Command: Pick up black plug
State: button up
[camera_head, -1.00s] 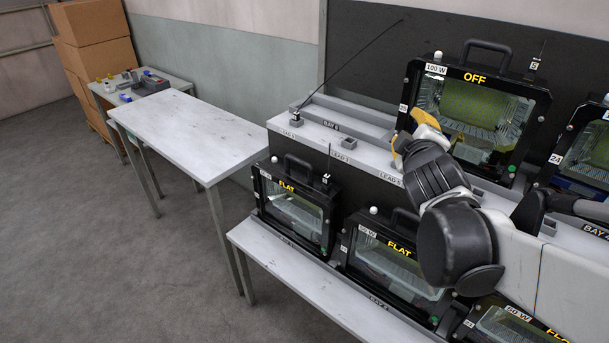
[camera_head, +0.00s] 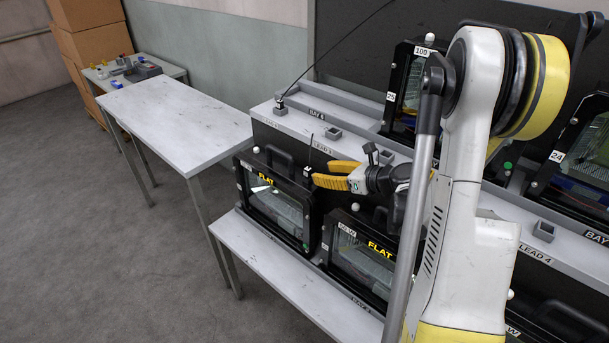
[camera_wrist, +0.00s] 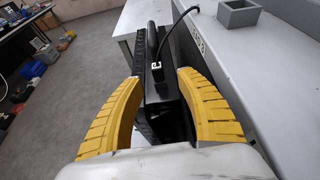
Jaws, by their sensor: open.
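My gripper (camera_head: 322,173) has its yellow fingers open at the right top corner of the left lower FLAT floodlight housing (camera_head: 272,203). In the wrist view my gripper (camera_wrist: 159,78) has a small black plug (camera_wrist: 157,67) with a white mark between and beyond its fingertips. A black lead curves up from it. The plug sits at the top of the dark housing (camera_wrist: 150,42); contact with the fingers cannot be told. In the head view it is a small dark piece (camera_head: 307,171) by the fingertips. Another dark plug (camera_head: 281,105) with a long lead stands on the grey ledge.
The grey ledge (camera_head: 300,121) with square sockets (camera_head: 333,133) runs behind the lower housings. Another FLAT housing (camera_head: 362,255) stands to the right on the low bench (camera_head: 262,262). A bare table (camera_head: 175,118) stands left. My arm hides much of the right side.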

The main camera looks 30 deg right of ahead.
aim_at(310, 171)
jog(key=shift+x, duration=0.75)
jog(key=x, duration=0.1)
jog(key=b+x, duration=0.1)
jog(key=x, duration=0.1)
jog(key=b+x, duration=0.1)
jog(key=shift+w+a, duration=0.1)
jog(key=shift+a, duration=0.25)
jog(key=shift+w+a+f, duration=0.1)
jog(key=shift+w, duration=0.3)
grip_shut()
